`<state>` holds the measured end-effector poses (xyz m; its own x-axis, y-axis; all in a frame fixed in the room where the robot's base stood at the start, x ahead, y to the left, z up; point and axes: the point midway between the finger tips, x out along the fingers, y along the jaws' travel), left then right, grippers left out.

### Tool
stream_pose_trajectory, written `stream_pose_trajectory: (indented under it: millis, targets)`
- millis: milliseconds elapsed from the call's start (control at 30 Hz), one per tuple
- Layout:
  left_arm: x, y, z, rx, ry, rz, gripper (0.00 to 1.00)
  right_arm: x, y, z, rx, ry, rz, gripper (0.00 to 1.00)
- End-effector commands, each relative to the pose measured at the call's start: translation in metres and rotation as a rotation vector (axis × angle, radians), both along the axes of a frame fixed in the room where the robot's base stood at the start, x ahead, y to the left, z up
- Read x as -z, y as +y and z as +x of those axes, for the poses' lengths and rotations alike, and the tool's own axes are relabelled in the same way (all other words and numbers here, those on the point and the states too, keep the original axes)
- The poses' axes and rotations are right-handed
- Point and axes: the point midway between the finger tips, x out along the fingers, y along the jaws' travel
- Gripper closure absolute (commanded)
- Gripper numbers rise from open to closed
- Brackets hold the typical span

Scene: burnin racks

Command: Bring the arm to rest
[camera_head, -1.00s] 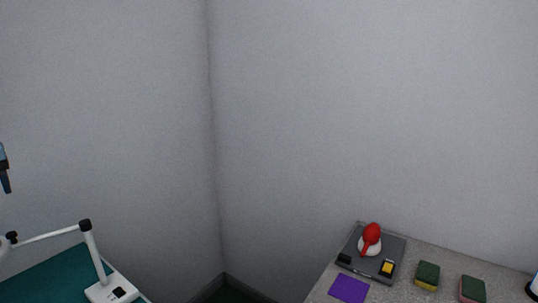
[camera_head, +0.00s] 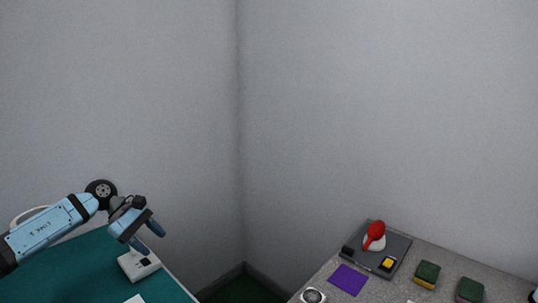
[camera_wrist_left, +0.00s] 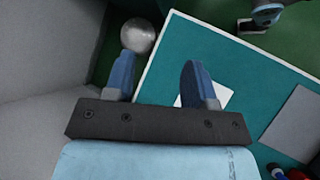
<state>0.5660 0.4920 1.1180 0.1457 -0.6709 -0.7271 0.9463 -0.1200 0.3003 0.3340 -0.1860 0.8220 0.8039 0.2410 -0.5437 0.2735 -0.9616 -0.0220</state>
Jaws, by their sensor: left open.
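My left arm comes in from the left in the head view, and its left gripper (camera_head: 148,239) is above the teal table (camera_head: 70,275), in front of a white device (camera_head: 139,264). The gripper is empty, with its two blue fingers apart. In the left wrist view the gripper (camera_wrist_left: 157,62) also shows a wide gap between its fingers. A silvery round thing (camera_wrist_left: 138,35) shows beyond the left finger, and a white square (camera_wrist_left: 218,97) lies on the table partly behind the right finger. My right gripper is not seen in the head view.
A gap separates table and counter. Plain walls stand behind.

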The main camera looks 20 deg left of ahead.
Motion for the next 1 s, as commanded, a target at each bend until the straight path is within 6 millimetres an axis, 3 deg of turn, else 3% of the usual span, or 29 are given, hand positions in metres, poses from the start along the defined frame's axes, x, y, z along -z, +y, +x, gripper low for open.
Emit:
stream_pose_trajectory:
  millis: [33,100,233,300,400,567,600,700,800,900,1000]
  targets:
    - [0.017,-0.038,-0.003,-0.06,0.054,-0.144,0.5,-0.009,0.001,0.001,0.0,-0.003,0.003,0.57]
    - [0.036,-0.09,-0.008,-0.187,0.164,-0.378,0.5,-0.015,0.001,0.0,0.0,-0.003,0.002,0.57]
    - [0.059,-0.17,-0.025,-0.496,0.503,-0.863,0.5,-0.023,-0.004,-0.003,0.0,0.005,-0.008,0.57]
    - [0.071,-0.197,-0.035,-0.679,0.735,-1.111,0.5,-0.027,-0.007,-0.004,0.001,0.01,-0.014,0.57]
    - [0.094,-0.222,-0.055,-0.954,1.115,-1.445,0.5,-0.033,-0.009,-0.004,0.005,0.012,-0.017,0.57]
    - [0.152,-0.244,-0.107,-1.412,1.8,-1.921,0.5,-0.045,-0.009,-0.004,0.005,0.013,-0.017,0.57]
    - [0.168,-0.249,-0.125,1.461,-1.89,1.94,0.5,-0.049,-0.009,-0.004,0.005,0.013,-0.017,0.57]
    - [0.202,-0.265,-0.171,1.249,-1.658,1.57,0.5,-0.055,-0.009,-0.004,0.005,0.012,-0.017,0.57]
    - [0.223,-0.279,-0.206,1.108,-1.488,1.339,0.5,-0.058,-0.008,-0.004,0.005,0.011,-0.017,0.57]
    - [0.234,-0.288,-0.228,1.029,-1.388,1.214,0.5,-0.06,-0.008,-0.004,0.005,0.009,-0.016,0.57]
    - [0.238,-0.291,-0.236,0.999,-1.348,1.166,0.5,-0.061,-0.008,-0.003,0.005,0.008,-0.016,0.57]
